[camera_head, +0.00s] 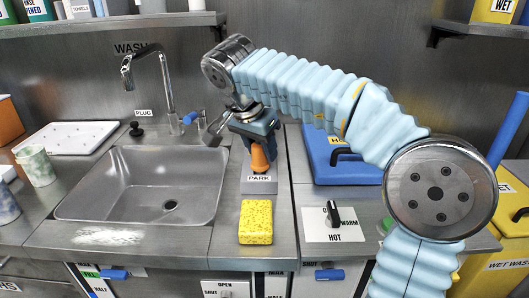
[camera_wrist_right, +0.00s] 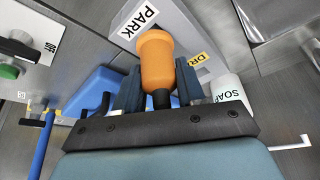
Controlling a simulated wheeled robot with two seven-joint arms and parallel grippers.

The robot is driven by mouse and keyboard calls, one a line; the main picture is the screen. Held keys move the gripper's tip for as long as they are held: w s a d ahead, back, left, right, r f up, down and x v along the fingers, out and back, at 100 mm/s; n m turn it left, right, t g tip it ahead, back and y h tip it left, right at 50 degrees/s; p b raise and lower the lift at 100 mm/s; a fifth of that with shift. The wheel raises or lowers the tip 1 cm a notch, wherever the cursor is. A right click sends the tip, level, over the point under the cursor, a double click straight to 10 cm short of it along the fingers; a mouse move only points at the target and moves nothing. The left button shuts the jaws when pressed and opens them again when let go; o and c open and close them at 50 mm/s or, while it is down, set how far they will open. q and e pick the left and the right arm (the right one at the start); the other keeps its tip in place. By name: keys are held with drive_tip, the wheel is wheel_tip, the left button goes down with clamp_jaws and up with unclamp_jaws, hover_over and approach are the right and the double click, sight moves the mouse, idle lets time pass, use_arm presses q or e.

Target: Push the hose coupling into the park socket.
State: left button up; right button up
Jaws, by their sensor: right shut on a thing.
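The orange hose coupling (camera_head: 260,157) is between the fingers of my right gripper (camera_head: 259,138), which is shut on it. In the right wrist view the coupling (camera_wrist_right: 158,62) stands out between the two dark blue fingers, with a black part at its near end. The park socket is on a grey block (camera_head: 259,186) labelled PARK, behind the sponge; this block (camera_wrist_right: 185,22) also shows at the top of the wrist view. The coupling's far end overlaps the block in both views. I cannot tell whether it touches or enters the socket, whose opening is hidden. My left gripper is out of view.
A sink (camera_head: 145,185) with a tap (camera_head: 150,75) lies left of the block. A yellow sponge (camera_head: 256,221) lies in front of it. A blue lidded box (camera_head: 335,165) and a HOT/WARM knob (camera_head: 333,214) are to the right. A soap container (camera_wrist_right: 231,92) shows in the wrist view.

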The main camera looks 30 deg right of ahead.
drive_tip(key=shift+s+f, duration=0.1)
drive_tip(key=shift+f, duration=0.25)
clamp_jaws()
drive_tip(key=shift+f, duration=0.1)
drive_tip(key=o, duration=1.2)
unclamp_jaws()
drive_tip(key=shift+f, duration=0.1)
drive_tip(key=v, duration=1.2)
